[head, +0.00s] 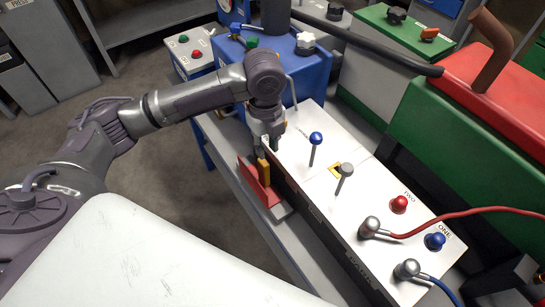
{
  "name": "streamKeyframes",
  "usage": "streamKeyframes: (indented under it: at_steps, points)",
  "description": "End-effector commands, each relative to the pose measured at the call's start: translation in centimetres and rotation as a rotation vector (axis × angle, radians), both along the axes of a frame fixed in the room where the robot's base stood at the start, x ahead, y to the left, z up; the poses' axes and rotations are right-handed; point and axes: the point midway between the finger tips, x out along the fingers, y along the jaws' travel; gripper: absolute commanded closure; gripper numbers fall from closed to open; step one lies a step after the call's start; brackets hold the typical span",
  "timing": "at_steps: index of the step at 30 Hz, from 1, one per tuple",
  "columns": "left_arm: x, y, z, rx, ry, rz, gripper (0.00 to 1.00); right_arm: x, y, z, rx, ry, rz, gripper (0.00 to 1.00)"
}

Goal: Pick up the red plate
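The red plate (254,182) stands upright and tilted on the narrow grey ledge beside the white control box, with a yellow-orange piece (263,171) at its right side. My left gripper (265,150) points down from above, right over the plate's upper right end and the yellow-orange piece. Its fingertips are small and overlap the yellow-orange piece, so I cannot tell whether they are closed on it or only beside it. The lower right end of the plate is near a light grey block (281,211). My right gripper is not in view.
The white control box (335,205) has two levers (316,139) (345,170), red (399,204) and blue (435,241) knobs, and cables. A blue box (300,75) stands behind the gripper. Green and red machinery (460,130) fills the right. Open floor (175,170) lies left of the ledge.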

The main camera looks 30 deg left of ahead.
Motion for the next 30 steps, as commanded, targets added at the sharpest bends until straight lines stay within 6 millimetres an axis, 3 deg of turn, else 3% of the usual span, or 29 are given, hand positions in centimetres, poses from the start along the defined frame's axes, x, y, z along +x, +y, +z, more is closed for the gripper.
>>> streamKeyframes:
  at_steps: [3, 5, 12, 15, 18, 24, 30]
  points:
    - [0.1, 0.5, -0.3, 0.008, 0.009, -0.012, 0.73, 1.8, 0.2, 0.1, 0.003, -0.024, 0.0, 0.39]
    - [0.0, 0.5, -1.2, 0.008, 0.012, -0.012, 0.73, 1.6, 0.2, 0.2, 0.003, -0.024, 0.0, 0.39]
    - [-0.1, 0.5, -5.9, 0.006, 0.01, -0.012, 0.73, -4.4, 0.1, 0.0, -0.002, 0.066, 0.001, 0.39]
    - [-0.1, 0.5, -7.5, 0.008, 0.012, -0.01, 0.73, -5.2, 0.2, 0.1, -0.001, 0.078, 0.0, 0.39]
    - [-0.1, 0.6, -8.3, 0.009, 0.012, -0.01, 0.73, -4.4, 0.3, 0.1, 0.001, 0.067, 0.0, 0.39]
    - [-0.1, 0.8, -10.0, 0.008, 0.012, -0.009, 0.73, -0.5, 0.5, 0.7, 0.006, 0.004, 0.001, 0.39]
    - [0.0, 1.0, -12.8, 0.007, 0.01, -0.011, 0.73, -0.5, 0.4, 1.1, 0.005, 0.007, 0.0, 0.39]
